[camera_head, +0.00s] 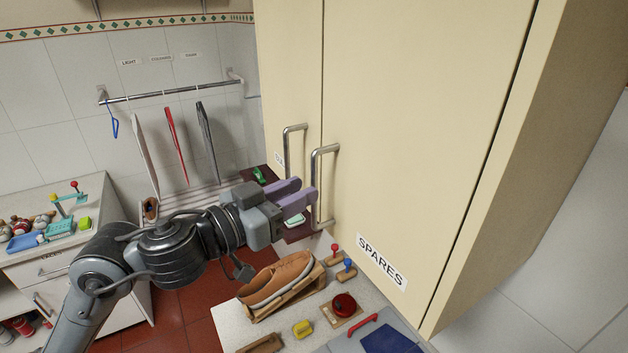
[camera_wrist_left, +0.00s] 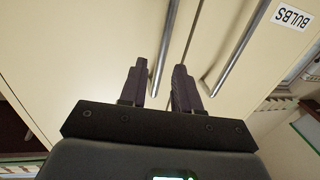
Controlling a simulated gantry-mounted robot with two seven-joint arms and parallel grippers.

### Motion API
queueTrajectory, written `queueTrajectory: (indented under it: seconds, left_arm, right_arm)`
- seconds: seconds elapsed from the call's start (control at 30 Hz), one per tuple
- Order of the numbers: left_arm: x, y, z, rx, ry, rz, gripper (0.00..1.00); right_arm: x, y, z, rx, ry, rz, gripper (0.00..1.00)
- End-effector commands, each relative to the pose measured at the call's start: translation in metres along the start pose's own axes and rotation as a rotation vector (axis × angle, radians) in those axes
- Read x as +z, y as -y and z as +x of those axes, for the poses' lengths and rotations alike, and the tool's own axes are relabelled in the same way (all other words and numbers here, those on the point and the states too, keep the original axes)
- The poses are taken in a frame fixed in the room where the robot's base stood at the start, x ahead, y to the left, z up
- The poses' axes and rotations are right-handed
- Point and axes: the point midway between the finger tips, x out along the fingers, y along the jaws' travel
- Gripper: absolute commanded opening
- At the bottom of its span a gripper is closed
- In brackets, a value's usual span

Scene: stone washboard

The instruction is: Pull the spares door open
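The cream spares door (camera_head: 420,120) carries a "SPARES" label (camera_head: 382,262) and looks closed. Its upright metal handle (camera_head: 316,190) is near the door's left edge. My left gripper (camera_head: 307,192) is open, its two purple fingers at the lower part of this handle. In the left wrist view the spares handle (camera_wrist_left: 166,45) runs down into the gap between my spread fingers (camera_wrist_left: 159,82), close to the left finger. I cannot tell how deep it sits between them. The fingers are not closed on it. My right gripper is not in view.
The bulbs door (camera_head: 288,70) adjoins, with its own handle (camera_head: 287,148) close by and a "BULBS" label (camera_wrist_left: 291,17). Below, a counter holds a brown shoe (camera_head: 275,280), a red round item (camera_head: 344,305) and stamps. A rail (camera_head: 170,92) with hanging boards is at the back left.

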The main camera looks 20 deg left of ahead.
Motion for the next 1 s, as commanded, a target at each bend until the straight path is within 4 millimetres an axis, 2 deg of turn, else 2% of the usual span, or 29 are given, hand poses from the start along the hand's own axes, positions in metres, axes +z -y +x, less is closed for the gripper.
queueTrajectory:
  seconds: [0.1, 0.3, 0.7, 0.73, 0.93, 1.0]
  left_arm:
    - [-0.001, -0.001, 0.018, 0.000, 0.001, -0.002, 0.32]
    - [-0.001, 0.000, 0.037, 0.000, 0.000, -0.001, 0.32]
    - [0.001, 0.000, 0.043, -0.001, 0.001, 0.001, 0.32]
    - [0.001, 0.000, 0.043, -0.001, 0.001, 0.001, 0.30]
    - [0.001, 0.000, 0.043, -0.001, 0.001, 0.001, 0.00]
    - [0.001, 0.000, 0.043, -0.001, 0.001, 0.001, 0.00]
  right_arm:
    - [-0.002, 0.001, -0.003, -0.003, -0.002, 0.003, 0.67]
    - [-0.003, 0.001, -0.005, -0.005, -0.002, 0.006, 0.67]
    - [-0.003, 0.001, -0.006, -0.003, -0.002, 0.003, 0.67]
    - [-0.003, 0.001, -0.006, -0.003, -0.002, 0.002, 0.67]
    - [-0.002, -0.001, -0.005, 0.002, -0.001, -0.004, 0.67]
    - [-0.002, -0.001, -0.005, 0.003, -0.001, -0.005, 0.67]
